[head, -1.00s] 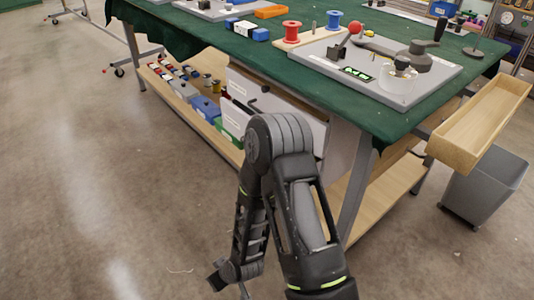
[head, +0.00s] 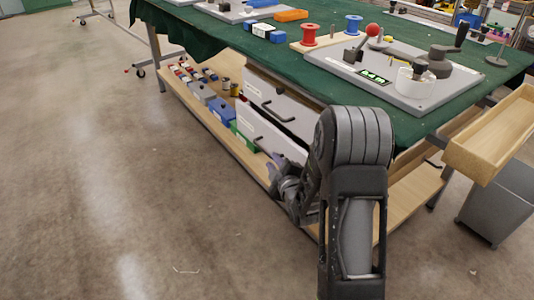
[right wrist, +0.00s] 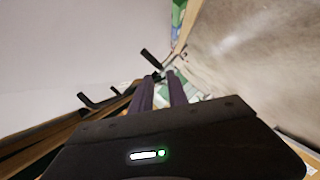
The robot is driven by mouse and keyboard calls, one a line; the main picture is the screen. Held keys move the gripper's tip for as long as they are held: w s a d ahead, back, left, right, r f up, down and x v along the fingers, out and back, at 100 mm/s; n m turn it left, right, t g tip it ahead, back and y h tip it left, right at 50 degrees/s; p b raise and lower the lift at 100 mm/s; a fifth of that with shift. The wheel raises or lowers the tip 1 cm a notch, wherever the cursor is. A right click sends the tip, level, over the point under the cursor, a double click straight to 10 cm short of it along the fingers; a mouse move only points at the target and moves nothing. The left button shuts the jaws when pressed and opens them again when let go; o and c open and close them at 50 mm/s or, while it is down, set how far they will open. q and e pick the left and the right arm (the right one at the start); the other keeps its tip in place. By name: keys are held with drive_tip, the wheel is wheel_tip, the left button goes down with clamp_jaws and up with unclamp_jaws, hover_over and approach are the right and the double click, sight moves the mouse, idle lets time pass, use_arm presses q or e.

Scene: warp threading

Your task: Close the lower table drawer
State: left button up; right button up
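The lower table drawer (head: 262,136) has a white front and a dark bar handle, under the green-covered table in the head view. Its front seems to stand slightly out from the upper drawer (head: 268,92); how far is hard to tell. My right gripper (head: 277,163) is low at the right end of the lower drawer front, partly hidden by my arm. In the right wrist view its two fingers (right wrist: 160,80) run close together toward a dark handle. Whether they touch it or hold anything is unclear. My left gripper is out of view.
A wooden bottom shelf (head: 410,197) runs under the table, with blue boxes (head: 222,110) and spools left of the drawers. A wooden tray (head: 490,140) juts out at the right above a grey bin (head: 497,205). The floor at left is clear.

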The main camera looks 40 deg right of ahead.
sight(269, 156)
drive_tip(key=b+x, duration=0.1)
drive_tip(key=x, duration=0.2)
drive_tip(key=b+x, duration=0.1)
drive_tip(key=x, duration=0.2)
drive_tip(key=shift+w+f, duration=0.15)
drive_tip(key=shift+f, duration=0.15)
drive_tip(key=shift+w+d, duration=0.3)
drive_tip(key=shift+w, duration=0.35)
drive_tip(key=shift+c, duration=0.6)
clamp_jaws()
